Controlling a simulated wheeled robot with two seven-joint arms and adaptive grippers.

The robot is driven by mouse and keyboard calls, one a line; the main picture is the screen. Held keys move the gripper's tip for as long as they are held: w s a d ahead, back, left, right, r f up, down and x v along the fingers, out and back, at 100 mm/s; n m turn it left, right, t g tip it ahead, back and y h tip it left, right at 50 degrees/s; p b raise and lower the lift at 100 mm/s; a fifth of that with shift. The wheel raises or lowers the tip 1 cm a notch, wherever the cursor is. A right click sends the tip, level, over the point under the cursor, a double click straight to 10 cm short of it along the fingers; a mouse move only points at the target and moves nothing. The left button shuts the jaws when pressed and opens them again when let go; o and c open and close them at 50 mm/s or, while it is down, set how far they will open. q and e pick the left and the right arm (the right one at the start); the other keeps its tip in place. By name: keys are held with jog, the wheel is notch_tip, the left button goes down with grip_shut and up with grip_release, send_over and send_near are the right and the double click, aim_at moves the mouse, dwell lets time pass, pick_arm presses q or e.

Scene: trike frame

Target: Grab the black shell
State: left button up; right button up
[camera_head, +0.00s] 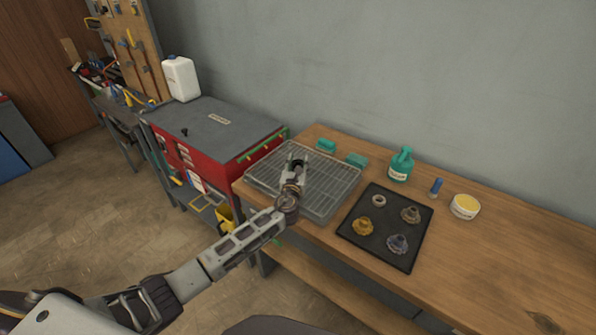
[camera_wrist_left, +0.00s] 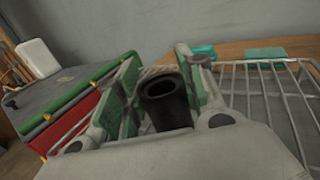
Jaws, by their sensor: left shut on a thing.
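The black shell (camera_wrist_left: 163,103) is a dark hollow cylinder with an open round mouth, seen between the two green-padded fingers in the left wrist view. My left gripper (camera_wrist_left: 160,88) is shut on it. In the head view my left gripper (camera_head: 298,166) is over the wire rack tray (camera_head: 335,196), with the dark shell (camera_head: 298,168) at its fingertips. I cannot tell whether the shell touches the rack. My right gripper is not in view.
A black mat (camera_head: 372,252) holds several gear-like parts right of the rack. A red cabinet (camera_head: 215,160) is left. The right table area is clear.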

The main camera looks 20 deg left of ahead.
pick_arm(q)
jog(key=shift+r, duration=0.1)
jog(key=shift+r, duration=0.35)
notch_tip(320, 180, up, 9)
jog(key=p, duration=0.1)
dwell(0.5)
jog(key=shift+r, duration=0.25)
